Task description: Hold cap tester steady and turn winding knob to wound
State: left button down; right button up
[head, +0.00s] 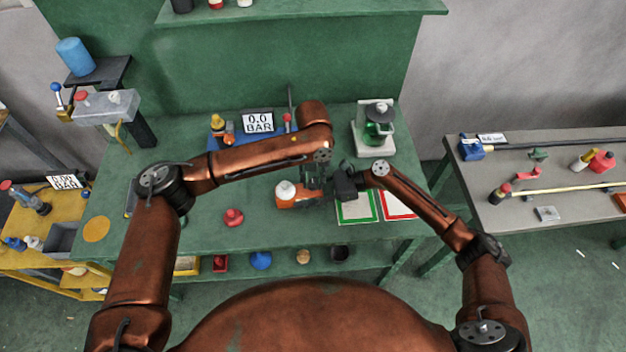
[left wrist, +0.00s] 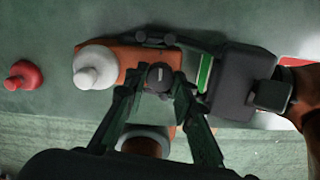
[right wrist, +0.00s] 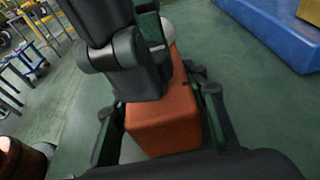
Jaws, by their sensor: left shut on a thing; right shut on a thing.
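The cap tester (head: 298,204) is an orange block lying on the green bench, with a white cap (left wrist: 96,68) on its left end. Its dark round winding knob (left wrist: 160,74), with a pale line mark across it, shows in the left wrist view. My left gripper (head: 312,184) comes down from above and is shut around the knob. My right gripper (right wrist: 160,110) is shut on the orange body, one finger on each side. The knob is hidden in the right wrist view, and I cannot tell which marking its line points at.
A red cap-like piece (head: 234,217) stands left of the tester. A green-framed card (head: 357,206) and a red-framed card (head: 399,205) lie to the right. The bench's front left is mostly clear.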

aim_at(313, 183)
pick_arm(q)
jog(key=shift+w+a, duration=0.15)
pick_arm(e)
jog(key=shift+d, duration=0.1)
pick_arm(q)
jog(key=c, duration=1.6)
grip_release()
notch_tip(313, 183, up, 12)
jog(key=shift+r, duration=0.1)
pick_arm(e)
jog(key=shift+s, duration=0.1)
jog(key=o, duration=0.9)
jog(key=shift+o, duration=0.2)
